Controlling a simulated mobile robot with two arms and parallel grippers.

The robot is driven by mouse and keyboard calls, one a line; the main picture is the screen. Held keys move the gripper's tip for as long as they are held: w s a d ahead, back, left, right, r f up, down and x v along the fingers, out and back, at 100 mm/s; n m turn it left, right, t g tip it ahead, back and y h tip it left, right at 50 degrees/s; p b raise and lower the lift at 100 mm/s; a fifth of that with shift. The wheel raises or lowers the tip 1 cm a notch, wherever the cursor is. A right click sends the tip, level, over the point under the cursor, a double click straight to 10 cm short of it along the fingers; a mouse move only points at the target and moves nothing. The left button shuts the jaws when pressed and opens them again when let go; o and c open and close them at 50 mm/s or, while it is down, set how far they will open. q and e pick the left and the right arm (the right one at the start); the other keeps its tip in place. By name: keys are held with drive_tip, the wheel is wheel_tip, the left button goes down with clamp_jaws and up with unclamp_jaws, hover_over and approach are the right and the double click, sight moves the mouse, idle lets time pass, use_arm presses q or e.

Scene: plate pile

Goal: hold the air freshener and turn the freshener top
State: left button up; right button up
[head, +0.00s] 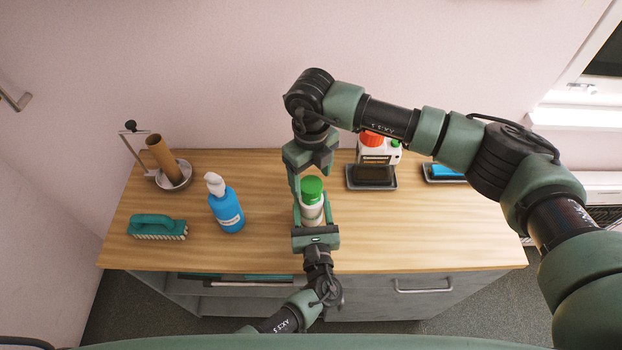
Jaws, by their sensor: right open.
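The air freshener stands upright near the middle of the wooden counter, with a white body (312,212) and a green top (312,188). My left gripper (314,218) reaches in from the front edge, its fingers on either side of the white body, and looks shut on it. My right gripper (309,178) comes down from above and behind, open, with its fingers around the level of the green top. Whether the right fingers touch the top is hard to tell. The freshener's lower part is partly hidden by my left gripper.
A blue pump bottle (228,209) and a teal brush (157,227) stand left. A metal holder with a cardboard roll (162,155) is at the back left. A white jug with a red cap (373,139), a dark tray (371,184) and a blue sponge (446,171) are right.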

sight(311, 184)
wheel_tip(311, 184, up, 10)
idle(0.3)
drive_tip(key=shift+r, duration=0.1)
use_arm(q)
drive_tip(key=o, duration=1.7)
drive_tip(key=shift+c, duration=0.2)
